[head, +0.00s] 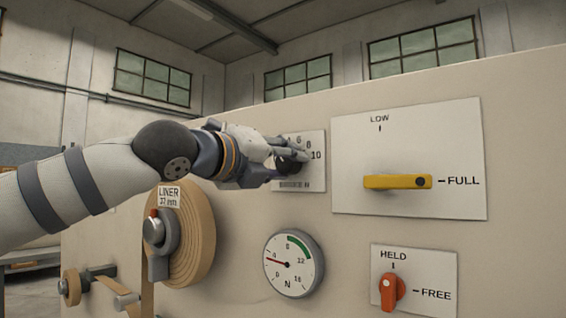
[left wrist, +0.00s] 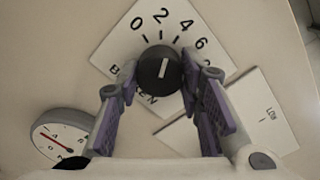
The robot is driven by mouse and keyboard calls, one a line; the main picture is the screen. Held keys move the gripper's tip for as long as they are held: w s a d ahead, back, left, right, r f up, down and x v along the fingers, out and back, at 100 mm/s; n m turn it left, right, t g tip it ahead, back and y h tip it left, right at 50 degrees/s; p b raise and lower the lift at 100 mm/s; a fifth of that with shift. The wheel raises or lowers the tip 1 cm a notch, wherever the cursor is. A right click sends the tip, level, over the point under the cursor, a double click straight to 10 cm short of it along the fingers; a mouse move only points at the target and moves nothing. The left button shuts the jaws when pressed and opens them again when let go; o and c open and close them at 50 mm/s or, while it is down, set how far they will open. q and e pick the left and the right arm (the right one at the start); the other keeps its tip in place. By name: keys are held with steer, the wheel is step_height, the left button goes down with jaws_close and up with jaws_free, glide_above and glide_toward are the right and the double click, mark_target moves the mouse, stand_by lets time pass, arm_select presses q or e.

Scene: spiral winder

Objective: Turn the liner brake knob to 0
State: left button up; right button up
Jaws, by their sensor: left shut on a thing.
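The brake knob (left wrist: 160,71) is a round black knob with a white pointer line on a white dial plate (left wrist: 118,45). In the left wrist view the line points up, roughly between the 2 and 4 marks; the exact reading is hard to tell. The 0 is at upper left of the knob. My left gripper (left wrist: 160,68) is shut on the knob, with a finger on each side. In the head view my left gripper (head: 284,154) covers much of the dial plate (head: 316,174); 6, 8 and 10 show beside it. My right gripper is not in view.
Right of the dial is a yellow lever (head: 397,181) on a LOW/FULL plate. Below are a round gauge (head: 293,263) with a red needle and an orange HELD/FREE knob (head: 388,291). A liner roll (head: 197,240) sits below my left arm.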

arm_select(q)
steer(key=n, duration=0.4)
steer(key=shift+n+b, duration=0.3)
steer(key=shift+n, duration=1.9)
steer(key=shift+r, duration=0.1)
steer(key=o, duration=1.2)
steer(key=shift+c, duration=0.2)
steer(key=v, duration=1.2)
